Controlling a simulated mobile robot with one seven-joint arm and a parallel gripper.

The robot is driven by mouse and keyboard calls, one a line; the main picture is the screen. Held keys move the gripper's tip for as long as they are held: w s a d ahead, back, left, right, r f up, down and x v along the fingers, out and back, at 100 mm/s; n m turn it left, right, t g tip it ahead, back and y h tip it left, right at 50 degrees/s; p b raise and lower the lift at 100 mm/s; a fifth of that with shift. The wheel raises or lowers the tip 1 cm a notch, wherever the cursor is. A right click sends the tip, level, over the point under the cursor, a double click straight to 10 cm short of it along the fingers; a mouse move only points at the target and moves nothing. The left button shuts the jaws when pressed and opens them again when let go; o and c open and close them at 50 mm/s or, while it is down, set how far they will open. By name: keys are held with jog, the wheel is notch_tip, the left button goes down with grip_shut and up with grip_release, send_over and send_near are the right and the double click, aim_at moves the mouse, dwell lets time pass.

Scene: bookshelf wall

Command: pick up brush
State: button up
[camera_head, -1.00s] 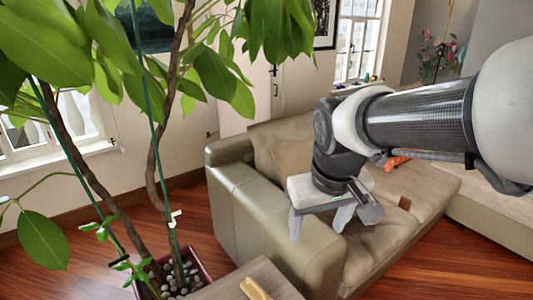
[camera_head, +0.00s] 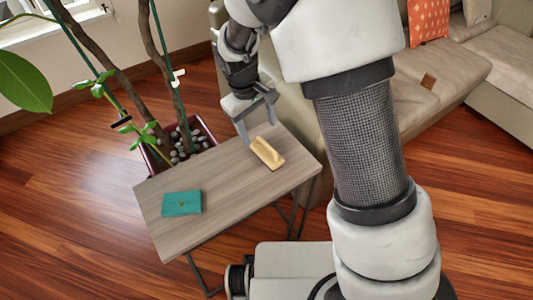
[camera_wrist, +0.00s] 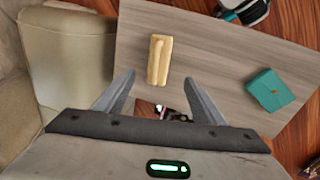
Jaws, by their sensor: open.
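The brush, a pale yellow wooden block with a raised grip (camera_head: 267,153), lies on a small grey wood-grain table (camera_head: 237,190), near its far right edge. It also shows in the wrist view (camera_wrist: 159,62), just beyond the gap between my fingers. My gripper (camera_head: 258,122) is open and empty above the far edge of the table, behind the brush in the head view. The fingers in the wrist view (camera_wrist: 159,80) are spread apart with nothing between them. The brush is fully visible and apart from the fingers.
A teal box (camera_head: 182,203) lies on the table's left part. A potted plant (camera_head: 180,145) stands right behind the table, its stems rising near my arm. A beige sofa (camera_head: 440,80) is behind and right. The table's middle is clear.

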aim_at(265, 145)
jog(key=f, duration=0.4)
jog(key=d+f+b, duration=0.1)
jog(key=f, duration=0.1)
jog(key=shift+w, duration=0.4)
jog(key=f, duration=0.1)
jog(key=w+f+b, duration=0.1)
jog(key=f, duration=0.3)
jog(key=shift+w+d+b, duration=0.15)
jog(key=shift+d+b, duration=0.2)
jog(key=shift+b, duration=0.05)
jog(key=shift+r, duration=0.1)
jog(key=c, duration=1.2)
notch_tip(265, 145, up, 10)
jog(key=p, duration=0.2)
jog(key=shift+p, duration=0.35)
